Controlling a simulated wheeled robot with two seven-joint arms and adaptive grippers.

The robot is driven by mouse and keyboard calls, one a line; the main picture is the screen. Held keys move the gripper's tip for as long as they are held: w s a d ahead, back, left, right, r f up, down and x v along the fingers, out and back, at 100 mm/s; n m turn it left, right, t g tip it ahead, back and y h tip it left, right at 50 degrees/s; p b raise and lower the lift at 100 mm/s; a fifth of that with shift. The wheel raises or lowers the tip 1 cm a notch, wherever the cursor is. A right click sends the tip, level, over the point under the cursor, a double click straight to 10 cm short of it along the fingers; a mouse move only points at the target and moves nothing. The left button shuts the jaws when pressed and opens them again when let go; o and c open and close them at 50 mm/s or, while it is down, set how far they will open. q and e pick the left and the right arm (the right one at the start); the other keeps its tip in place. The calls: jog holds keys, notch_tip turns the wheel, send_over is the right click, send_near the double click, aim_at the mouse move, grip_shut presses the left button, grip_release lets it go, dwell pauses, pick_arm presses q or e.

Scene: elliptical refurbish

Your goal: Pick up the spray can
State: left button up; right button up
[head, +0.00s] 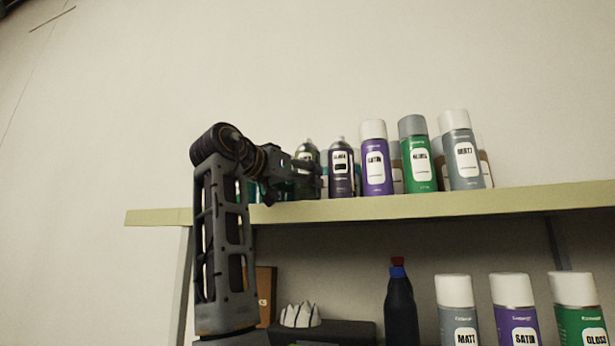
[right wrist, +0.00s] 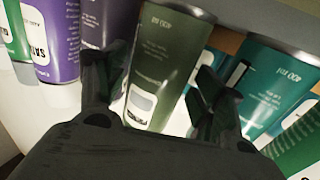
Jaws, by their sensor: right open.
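A dark olive-green spray can (head: 307,154) with a bare metal top stands on the upper shelf, partly hidden by my right gripper (head: 306,178). In the right wrist view the same can (right wrist: 168,52) appears upside down between the two fingers of my right gripper (right wrist: 160,92). The fingers are spread on either side of it, and I cannot tell whether they touch it. My left gripper is not in view.
On the upper shelf (head: 420,206), a dark purple can (head: 341,168) stands close to the right. Further right are capped purple (head: 376,160), green (head: 418,158) and grey (head: 462,155) cans. A teal can (right wrist: 278,85) stands on the gripper's other side. More cans and a dark bottle (head: 400,310) stand below.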

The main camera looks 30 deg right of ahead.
dwell(0.5)
jog(key=shift+d, duration=0.1)
jog(key=c, duration=0.9)
jog(key=shift+d, duration=0.15)
